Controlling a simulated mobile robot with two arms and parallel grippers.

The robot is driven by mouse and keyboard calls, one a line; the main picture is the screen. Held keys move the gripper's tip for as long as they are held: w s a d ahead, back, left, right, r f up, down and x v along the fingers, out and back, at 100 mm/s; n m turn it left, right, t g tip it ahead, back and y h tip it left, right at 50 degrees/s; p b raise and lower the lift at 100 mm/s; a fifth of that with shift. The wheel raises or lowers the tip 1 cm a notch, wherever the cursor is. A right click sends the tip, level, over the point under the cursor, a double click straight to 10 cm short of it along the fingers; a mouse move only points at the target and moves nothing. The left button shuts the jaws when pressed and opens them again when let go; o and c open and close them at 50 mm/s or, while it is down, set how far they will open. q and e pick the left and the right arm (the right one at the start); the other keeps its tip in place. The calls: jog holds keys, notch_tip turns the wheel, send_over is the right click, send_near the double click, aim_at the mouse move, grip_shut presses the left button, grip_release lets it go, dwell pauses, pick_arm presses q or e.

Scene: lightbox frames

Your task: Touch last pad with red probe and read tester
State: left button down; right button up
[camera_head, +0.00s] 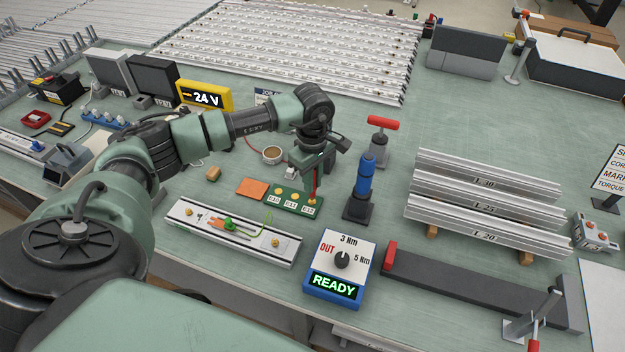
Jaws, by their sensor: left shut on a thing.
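My left gripper (315,171) points down over the right end of a small green board (298,197). It is shut on the red probe (313,189), which stands about upright below the jaws. The board has several gold pads above white labels. The probe's tip is at the rightmost pad (310,201); I cannot tell contact from a tiny gap. A yellow box (205,96) at the back left reads "24 V". A blue and white box (340,268) with a black knob in front reads "READY". My right gripper is out of view.
A blue and black tool (361,189) and a red-handled tool (378,146) stand close right of the gripper. A metal rail plate (234,233) lies in front of the board. Aluminium profiles (487,205) lie to the right. An orange square (252,188) is left of the board.

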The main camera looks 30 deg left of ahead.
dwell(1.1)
pick_arm(q)
jog(key=shift+f+b, duration=0.6)
jog(key=shift+b, duration=0.2)
jog(key=shift+s+f, duration=0.1)
jog(key=shift+s, duration=0.05)
dwell(2.4)
jog(key=shift+r+p, duration=0.35)
jog(key=shift+r, duration=0.8)
jog(key=shift+r+p, duration=0.85)
jog(key=shift+r, duration=1.1)
jog(key=shift+d, duration=0.1)
